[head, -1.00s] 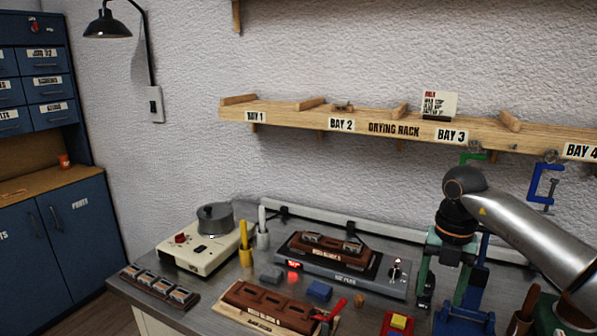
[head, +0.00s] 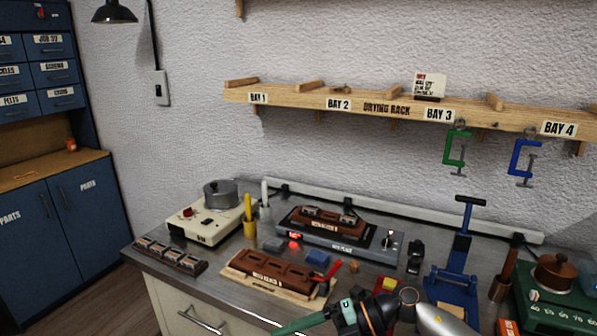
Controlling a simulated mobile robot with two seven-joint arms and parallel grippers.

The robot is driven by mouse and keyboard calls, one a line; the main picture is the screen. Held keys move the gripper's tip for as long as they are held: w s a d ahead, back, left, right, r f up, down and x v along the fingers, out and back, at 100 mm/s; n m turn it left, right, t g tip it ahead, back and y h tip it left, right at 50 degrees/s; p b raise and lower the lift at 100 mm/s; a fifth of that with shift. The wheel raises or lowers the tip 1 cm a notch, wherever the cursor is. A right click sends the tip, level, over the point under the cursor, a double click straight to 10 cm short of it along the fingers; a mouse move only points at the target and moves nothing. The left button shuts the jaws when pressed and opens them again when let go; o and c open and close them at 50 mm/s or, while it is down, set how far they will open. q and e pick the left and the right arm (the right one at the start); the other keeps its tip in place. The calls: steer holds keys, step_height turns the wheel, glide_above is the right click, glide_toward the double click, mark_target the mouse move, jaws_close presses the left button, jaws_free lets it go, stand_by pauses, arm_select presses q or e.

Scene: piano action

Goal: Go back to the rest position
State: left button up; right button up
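My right arm comes in from the bottom right, low in front of the bench. Its silver link and black wrist show, and a teal finger of my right gripper (head: 298,326) points left at the bottom edge. The fingertips are partly cut off by the frame, so I cannot tell whether it is open or shut. Nothing is visible in it. My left gripper is not in view.
The bench holds a brown slotted part on a wooden board (head: 270,278), a hot plate (head: 335,252), a pot on a cream heater (head: 205,220) and a blue press (head: 455,280). The drying rack (head: 385,108) with hanging green (head: 455,150) and blue (head: 520,160) clamps is above.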

steer(key=s+d+f+m+t+h, duration=0.15)
steer(key=d+f+m+t, duration=0.3)
steer(key=m+t, duration=0.6)
steer(key=d+f+m+t+h, duration=0.4)
steer(key=m+t, duration=0.3)
steer(key=m, duration=0.7)
steer(key=s+d+f+m+g+h, duration=0.3)
steer(key=s+d+f, duration=0.1)
steer(key=s+f, duration=0.4)
steer(key=s+d+f+m+g+h, duration=0.3)
steer(key=s+d+f+m, duration=0.1)
steer(key=s+f, duration=0.4)
steer(key=shift+s+d+f+g, duration=0.15)
steer(key=shift+d+f+g, duration=0.2)
steer(key=shift+d+f, duration=0.2)
